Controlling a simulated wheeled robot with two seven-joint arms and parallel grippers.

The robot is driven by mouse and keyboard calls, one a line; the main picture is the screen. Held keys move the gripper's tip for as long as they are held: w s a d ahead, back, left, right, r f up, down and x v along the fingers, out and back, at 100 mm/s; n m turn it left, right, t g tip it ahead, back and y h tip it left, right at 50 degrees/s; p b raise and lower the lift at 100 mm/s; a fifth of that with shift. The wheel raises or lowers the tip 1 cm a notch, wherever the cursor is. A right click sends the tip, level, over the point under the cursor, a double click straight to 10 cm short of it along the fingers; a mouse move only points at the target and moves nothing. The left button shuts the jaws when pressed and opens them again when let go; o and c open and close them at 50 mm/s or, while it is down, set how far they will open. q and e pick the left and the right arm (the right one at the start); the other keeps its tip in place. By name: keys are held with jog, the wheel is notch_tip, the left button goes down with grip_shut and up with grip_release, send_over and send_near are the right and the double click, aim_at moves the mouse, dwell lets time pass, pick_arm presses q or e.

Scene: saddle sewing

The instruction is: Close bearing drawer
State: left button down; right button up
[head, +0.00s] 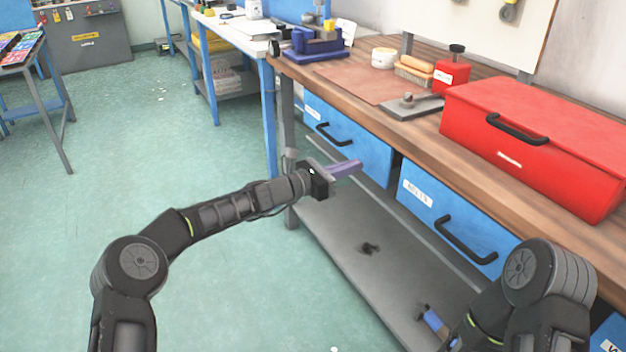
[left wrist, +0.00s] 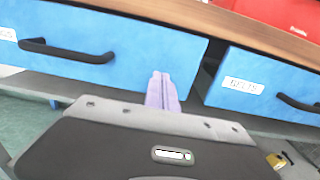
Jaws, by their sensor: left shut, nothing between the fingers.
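A blue drawer (head: 350,140) with a black handle (head: 334,136) sits under the left part of the wooden workbench. Its small label is too small to read. It also shows in the left wrist view (left wrist: 130,52). I cannot tell whether its front stands slightly out. Contact is unclear. My right gripper is out of view.
A red toolbox (head: 540,140) stands on the workbench (head: 345,80). A grey lower shelf (head: 345,250) runs below the drawers and carries a blue-handled tool (head: 433,320). A corner of another blue drawer (head: 610,335) shows at lower right.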

pick_arm(q)
jog(key=v, duration=1)
jog(key=shift+a+p, duration=0.35)
jog(key=shift+p, duration=0.1)
jog(key=shift+s+f, duration=0.1)
jog(key=shift+s, duration=0.05)
jog(key=s+f+m+g+y, duration=0.1)
jog(key=s+f+m+y, duration=0.15)
jog(key=f, duration=0.45)
jog(key=s+f+m+g+y, duration=0.1)
jog(key=s+f+m+y, duration=0.15)
jog(key=f, duration=0.45)
jog(key=s+a+f+m+g+y, duration=0.1)
jog(key=s+f+m+g+y, duration=0.15)
jog(key=s+f+m, duration=0.6)
jog(key=s+a+f+m+g+y, duration=0.2)
jog(key=s+f+m+y, duration=0.15)
jog(key=s+f, duration=1.05)
jog(key=s+a+f+m+g, duration=0.1)
jog(key=s+m, duration=0.2)
jog(key=s, duration=0.5)
jog(key=s+f+m+g, duration=0.1)
jog(key=s+m+g, duration=0.15)
jog(key=s, duration=0.55)
notch_tip(320, 180, up, 20)
jog(key=t+p, duration=0.1)
jog(key=p, duration=1.9)
jog(key=shift+a, duration=0.15)
